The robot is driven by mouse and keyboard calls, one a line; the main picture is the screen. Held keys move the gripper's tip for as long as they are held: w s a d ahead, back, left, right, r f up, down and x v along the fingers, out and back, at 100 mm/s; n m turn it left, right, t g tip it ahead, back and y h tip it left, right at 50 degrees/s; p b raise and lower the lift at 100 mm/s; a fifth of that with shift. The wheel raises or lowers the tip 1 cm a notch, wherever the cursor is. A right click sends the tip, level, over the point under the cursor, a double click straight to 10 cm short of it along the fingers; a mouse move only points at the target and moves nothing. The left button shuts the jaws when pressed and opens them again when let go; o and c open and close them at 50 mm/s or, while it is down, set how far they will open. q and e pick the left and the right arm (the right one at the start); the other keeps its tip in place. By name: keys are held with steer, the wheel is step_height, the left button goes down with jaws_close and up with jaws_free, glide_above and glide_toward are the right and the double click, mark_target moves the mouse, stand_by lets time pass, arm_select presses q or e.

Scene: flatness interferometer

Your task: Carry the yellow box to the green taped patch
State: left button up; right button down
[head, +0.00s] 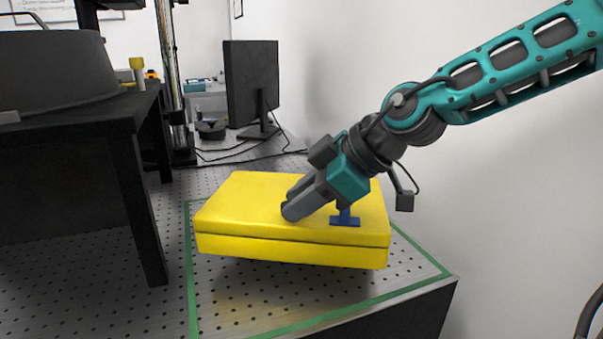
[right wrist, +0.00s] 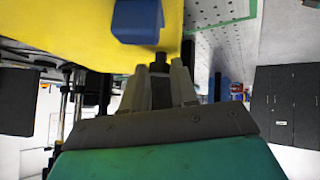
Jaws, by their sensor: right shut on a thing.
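The yellow box (head: 275,205) is a flat case with a seam around its side, and it hangs slightly tilted over the green taped patch (head: 350,309). A dark gap and shadow show under its front edge. My right gripper (head: 293,210) comes in from the right and is shut at the top of the box; its fingers hide the part gripped. A blue bracket (head: 345,218) stands on the lid beside the fingers. In the right wrist view the closed fingers (right wrist: 160,78) are close to the yellow lid (right wrist: 65,25). My left gripper is not in view.
The patch lies on a perforated metal tabletop (head: 225,300) whose right front corner is near the tape. A black-legged stand (head: 135,200) is close on the left. A monitor (head: 252,85) with cables is behind. A white wall is on the right.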

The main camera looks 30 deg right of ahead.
mark_target(305, 222)
steer(key=shift+w+f+b, duration=0.1)
steer(key=shift+f+b, duration=0.35)
steer(key=shift+f, duration=1.8)
steer(key=c, duration=1.3)
jaws_free()
steer(key=shift+f, duration=0.15)
steer(key=shift+c, duration=0.2)
steer(key=o, duration=0.5)
steer(key=shift+c, duration=0.2)
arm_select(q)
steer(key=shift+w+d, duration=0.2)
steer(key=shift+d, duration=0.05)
arm_select(e)
steer(key=shift+s+d+r, duration=0.1)
steer(key=shift+s+r, duration=0.2)
steer(key=shift+r, duration=0.15)
steer(key=p+v, duration=0.2)
steer(key=v, duration=0.8)
steer(key=shift+p, duration=0.4)
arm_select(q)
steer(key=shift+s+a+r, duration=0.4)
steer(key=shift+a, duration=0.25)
arm_select(e)
steer(key=shift+s+d+r, duration=0.25)
steer(key=shift+s+r, duration=0.1)
steer(key=shift+s, duration=0.05)
